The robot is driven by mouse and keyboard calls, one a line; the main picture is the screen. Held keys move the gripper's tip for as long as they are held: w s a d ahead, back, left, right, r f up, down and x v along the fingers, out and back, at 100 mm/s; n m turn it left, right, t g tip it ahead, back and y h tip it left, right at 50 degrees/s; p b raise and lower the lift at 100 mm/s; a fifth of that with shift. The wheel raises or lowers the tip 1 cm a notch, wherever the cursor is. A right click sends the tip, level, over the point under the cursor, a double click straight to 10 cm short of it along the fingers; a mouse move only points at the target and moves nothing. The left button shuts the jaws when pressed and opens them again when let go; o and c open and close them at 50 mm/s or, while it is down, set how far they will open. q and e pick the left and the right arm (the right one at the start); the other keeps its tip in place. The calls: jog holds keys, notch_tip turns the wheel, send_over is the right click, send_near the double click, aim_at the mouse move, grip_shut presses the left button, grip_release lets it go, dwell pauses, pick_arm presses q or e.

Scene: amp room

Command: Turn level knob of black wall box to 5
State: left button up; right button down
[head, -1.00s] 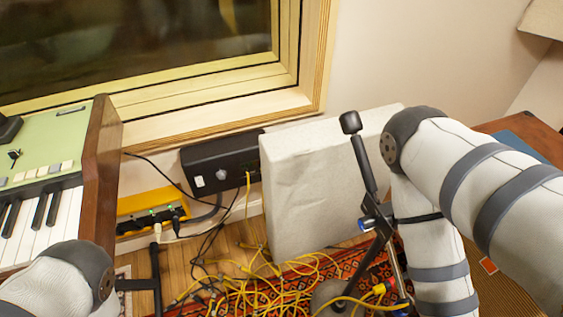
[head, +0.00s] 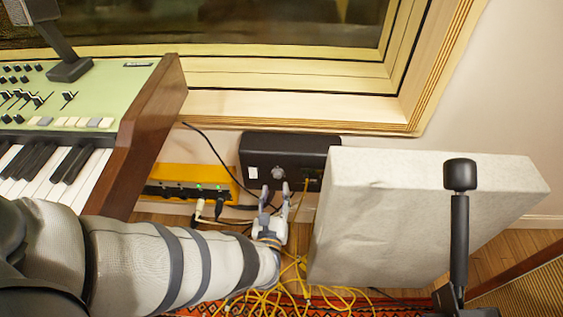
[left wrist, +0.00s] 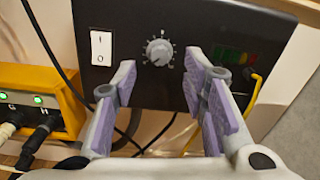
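The black wall box (head: 290,165) is mounted low on the wall under the window; it fills the top of the left wrist view (left wrist: 200,80). Its round silver level knob (left wrist: 159,52) sits on its front face, right of a white rocker switch (left wrist: 102,48). In the head view the knob (head: 278,172) is small and its setting is too small to read. My left gripper (head: 274,188) is just in front of the box. In the left wrist view its two purple-padded fingers (left wrist: 162,75) are spread apart and empty, below and either side of the knob. My right gripper is not in view.
A yellow power strip (head: 190,181) with plugs is left of the box. A pale panel (head: 410,215) stands close on its right. A keyboard (head: 70,150) is at left. A black-topped stand (head: 459,215) is at right. Yellow cables (head: 285,285) lie below.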

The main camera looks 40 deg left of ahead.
aim_at(277, 177)
pick_arm(q)
jog(key=b+x, duration=0.1)
jog(key=x, duration=0.3)
jog(key=shift+w+a+f, duration=0.15)
jog(key=shift+w+a, duration=0.1)
jog(key=shift+w, duration=0.2)
jog(key=shift+c, duration=0.5)
grip_shut()
